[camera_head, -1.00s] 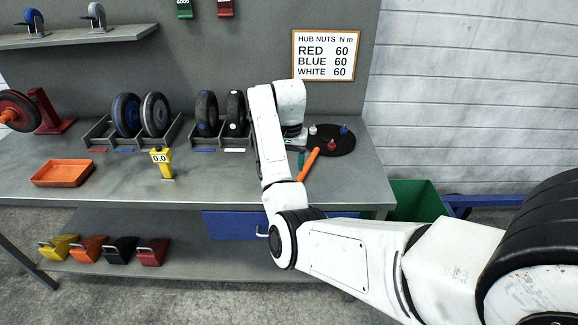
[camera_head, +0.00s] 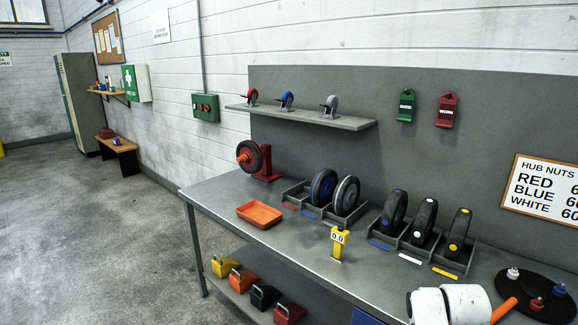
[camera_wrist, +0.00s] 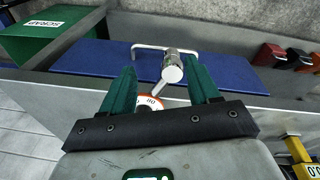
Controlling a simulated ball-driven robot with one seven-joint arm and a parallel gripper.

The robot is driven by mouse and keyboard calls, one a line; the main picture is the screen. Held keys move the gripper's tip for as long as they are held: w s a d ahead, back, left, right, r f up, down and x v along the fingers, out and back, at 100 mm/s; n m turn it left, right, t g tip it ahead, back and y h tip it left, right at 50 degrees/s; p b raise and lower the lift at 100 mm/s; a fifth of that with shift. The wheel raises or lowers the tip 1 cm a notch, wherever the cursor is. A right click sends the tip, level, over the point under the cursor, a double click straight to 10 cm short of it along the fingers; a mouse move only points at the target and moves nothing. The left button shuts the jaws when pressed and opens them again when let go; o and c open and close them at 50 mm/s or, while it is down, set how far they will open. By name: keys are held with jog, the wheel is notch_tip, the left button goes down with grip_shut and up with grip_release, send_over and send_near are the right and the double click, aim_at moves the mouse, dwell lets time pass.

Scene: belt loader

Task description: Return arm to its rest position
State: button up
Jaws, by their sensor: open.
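My gripper (camera_wrist: 162,90) shows in the wrist view with its two green fingers spread apart. A silver-headed tool with a rod (camera_wrist: 172,70) and a red-and-white dial (camera_wrist: 149,103) appear between and beyond the fingers; I cannot tell how far below them they lie. The fingers do not close on them. In the head view, part of my white arm (camera_head: 450,305) is at the bottom right edge, over the bench (camera_head: 290,246). An orange handle (camera_head: 504,309) is beside it. The gripper itself is outside the head view.
Wheels stand in racks (camera_head: 440,255) along the bench. A yellow gauge (camera_head: 338,244), an orange tray (camera_head: 260,215) and a dark disc with nuts (camera_head: 520,293) also sit there. The wrist view shows a blue drawer (camera_wrist: 235,73) and a green scrap bin (camera_wrist: 50,35). Floor at left is clear.

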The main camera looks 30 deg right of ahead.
jog(key=s+a+f+n, duration=0.2)
jog(key=s+a+n, duration=0.2)
jog(key=s+a, duration=0.3)
jog(key=s+a+f+n+t+y, duration=0.1)
jog(key=s+a+n, duration=0.4)
jog(key=a, duration=1.1)
jog(key=s+f, duration=0.1)
jog(key=s, duration=0.1)
jog(key=shift+s+f+n, duration=0.3)
jog(key=shift+s, duration=0.05)
